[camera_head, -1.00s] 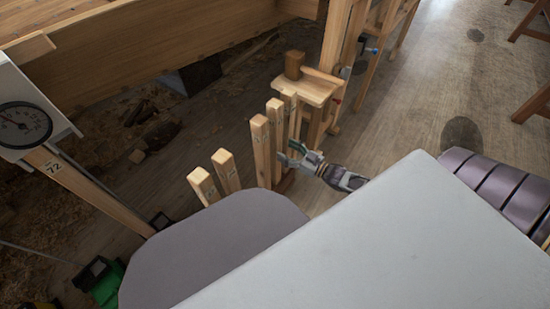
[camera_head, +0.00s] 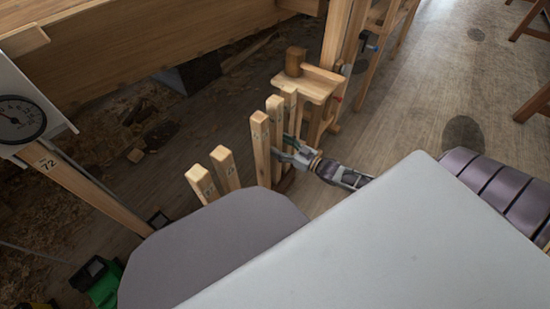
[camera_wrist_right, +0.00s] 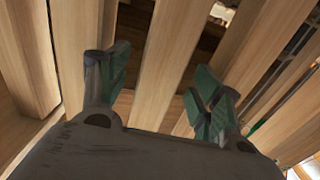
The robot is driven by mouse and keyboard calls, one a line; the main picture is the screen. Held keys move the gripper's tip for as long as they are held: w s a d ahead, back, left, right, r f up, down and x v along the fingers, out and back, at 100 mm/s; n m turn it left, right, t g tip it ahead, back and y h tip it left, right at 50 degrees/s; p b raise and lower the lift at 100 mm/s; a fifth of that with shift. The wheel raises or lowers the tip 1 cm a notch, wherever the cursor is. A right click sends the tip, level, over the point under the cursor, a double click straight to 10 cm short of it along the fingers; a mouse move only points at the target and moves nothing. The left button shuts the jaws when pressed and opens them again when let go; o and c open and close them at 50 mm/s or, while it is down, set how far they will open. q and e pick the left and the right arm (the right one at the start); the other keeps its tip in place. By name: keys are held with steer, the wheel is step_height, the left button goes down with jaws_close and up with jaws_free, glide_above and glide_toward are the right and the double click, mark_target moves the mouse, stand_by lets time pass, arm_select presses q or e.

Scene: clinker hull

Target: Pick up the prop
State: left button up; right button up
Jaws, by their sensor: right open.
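Several square wooden props stand upright in a row, among them a tall front one (camera_head: 262,150), one just behind it (camera_head: 275,112) and two shorter ones to the left (camera_head: 203,185). My right gripper (camera_head: 284,150) is open at the right side of the taller props, its green-grey fingers pointing left. In the right wrist view its fingers (camera_wrist_right: 158,92) stand apart on either side of a wooden prop (camera_wrist_right: 165,65). I cannot tell whether they touch it. The lower ends of the props are mostly hidden. My left gripper is not in view.
A small wooden stand (camera_head: 308,88) with a mallet-like block (camera_head: 295,60) is just behind the props. A dial gauge on a white box (camera_head: 18,122) is at the left, above a board marked 72. A green item (camera_head: 104,284) lies lower left. Open floor lies to the right.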

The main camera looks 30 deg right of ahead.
steer(key=shift+w+a+f+b, duration=0.15)
steer(key=shift+w+a+b, duration=0.15)
steer(key=shift+w, duration=0.3)
steer(key=shift+b+x, duration=0.5)
steer(key=shift+x, duration=0.5)
steer(key=shift+c, duration=0.2)
steer(key=c, duration=0.5)
jaws_close()
steer(key=shift+r, duration=0.2)
